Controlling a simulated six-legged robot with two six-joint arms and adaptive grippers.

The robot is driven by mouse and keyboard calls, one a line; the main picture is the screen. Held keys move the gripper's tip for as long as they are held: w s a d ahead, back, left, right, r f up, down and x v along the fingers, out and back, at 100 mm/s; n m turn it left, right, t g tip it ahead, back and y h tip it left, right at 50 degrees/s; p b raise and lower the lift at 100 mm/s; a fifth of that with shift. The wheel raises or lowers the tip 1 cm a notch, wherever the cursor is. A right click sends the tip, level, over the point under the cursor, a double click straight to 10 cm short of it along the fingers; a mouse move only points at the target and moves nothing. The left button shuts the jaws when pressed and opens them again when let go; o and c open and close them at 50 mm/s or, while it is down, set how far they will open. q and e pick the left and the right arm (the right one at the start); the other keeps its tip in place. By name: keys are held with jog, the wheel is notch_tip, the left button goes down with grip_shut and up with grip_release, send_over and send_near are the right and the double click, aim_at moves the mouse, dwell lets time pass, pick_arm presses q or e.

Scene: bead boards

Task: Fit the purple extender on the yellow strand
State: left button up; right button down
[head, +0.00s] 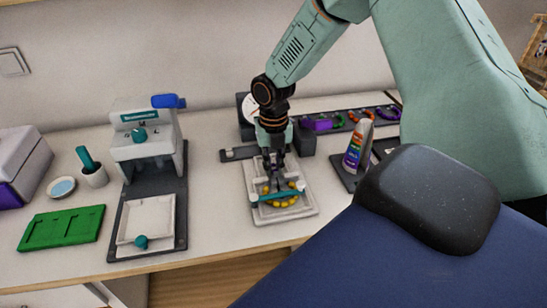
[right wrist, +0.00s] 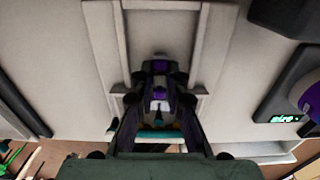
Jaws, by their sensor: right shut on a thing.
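My right gripper (head: 273,176) points down over a white bead board (head: 250,187) and is shut on a small purple piece, which I take to be the purple extender (right wrist: 160,94). The extender shows between the fingers in the right wrist view; the fingers hide most of it in the head view. The yellow strand (head: 284,203) lies curved on the front part of the board, just below the fingertips. A teal bar (head: 266,197) crosses the board over the strand. I cannot tell whether extender and strand touch. My left gripper is not in view.
A rack (head: 343,124) with coloured strands runs along the back. A striped multicoloured holder (head: 357,146) stands right of the board. Bare table separates press and board.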

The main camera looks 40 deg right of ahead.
jog(key=shift+s+a+f, duration=0.2)
jog(key=shift+s+f, duration=0.25)
jog(key=shift+f, duration=0.15)
dwell(1.1)
jog(key=c, duration=1.5)
grip_release()
jog(key=shift+o, duration=1.1)
jog(key=shift+w+d+f, duration=0.15)
jog(key=shift+w+f, duration=0.2)
jog(key=shift+w, duration=0.15)
jog(key=shift+s+r, duration=0.2)
jog(key=shift+r, duration=0.05)
jog(key=shift+w, duration=0.1)
jog(key=o, duration=0.7)
jog(key=shift+w, duration=0.1)
jog(key=shift+c, duration=0.2)
jog(key=shift+r, duration=0.2)
